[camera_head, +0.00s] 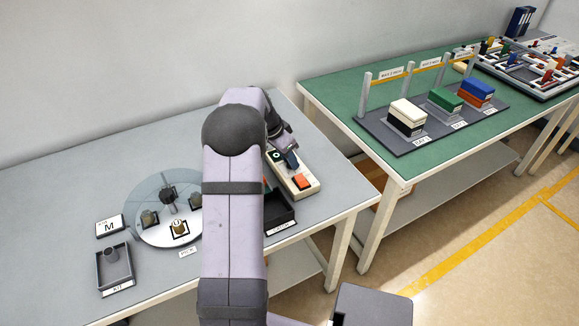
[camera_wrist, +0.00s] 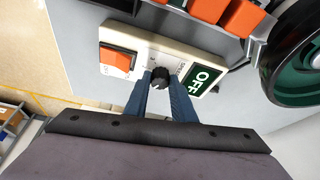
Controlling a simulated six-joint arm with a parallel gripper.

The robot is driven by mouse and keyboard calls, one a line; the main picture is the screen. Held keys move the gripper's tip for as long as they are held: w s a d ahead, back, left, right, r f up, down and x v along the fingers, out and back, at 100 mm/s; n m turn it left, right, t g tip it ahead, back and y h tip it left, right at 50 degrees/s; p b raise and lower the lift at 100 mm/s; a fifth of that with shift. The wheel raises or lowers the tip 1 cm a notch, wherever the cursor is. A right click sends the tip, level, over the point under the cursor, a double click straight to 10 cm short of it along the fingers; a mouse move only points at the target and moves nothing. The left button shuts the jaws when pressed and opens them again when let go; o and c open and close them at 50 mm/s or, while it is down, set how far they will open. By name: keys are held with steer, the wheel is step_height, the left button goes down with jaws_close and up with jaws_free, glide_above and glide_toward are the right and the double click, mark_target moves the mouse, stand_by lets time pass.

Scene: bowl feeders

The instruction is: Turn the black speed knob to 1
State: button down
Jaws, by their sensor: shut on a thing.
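The black speed knob (camera_wrist: 160,77) sits on the cream control box (camera_wrist: 140,38), between an orange rocker switch (camera_wrist: 118,60) and a green panel reading OFF (camera_wrist: 201,80). The two blue fingers of my gripper (camera_wrist: 160,84) are closed on the knob from both sides. A light mark shows on the knob, but which number it points to is too small to read. In the head view, my gripper (camera_head: 291,160) is over the control box (camera_head: 307,190) at the right end of the grey table; the knob is hidden there.
A black tray (camera_head: 283,214) stands beside the box, partly behind my arm. A round clear disc (camera_head: 150,232) with several small parts is left of my arm. In the wrist view, orange blocks (camera_wrist: 243,17) and a dark green-lined bowl (camera_wrist: 298,70) are close by.

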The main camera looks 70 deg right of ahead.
steer(key=shift+w+d+m+g+y+b, duration=0.1)
steer(key=shift+m+g+y+b, duration=0.3)
steer(key=shift+m, duration=1.2)
steer(key=c, duration=1.5)
jaws_free()
steer(key=shift+b+v, duration=0.5)
steer(key=shift+v, duration=3.25)
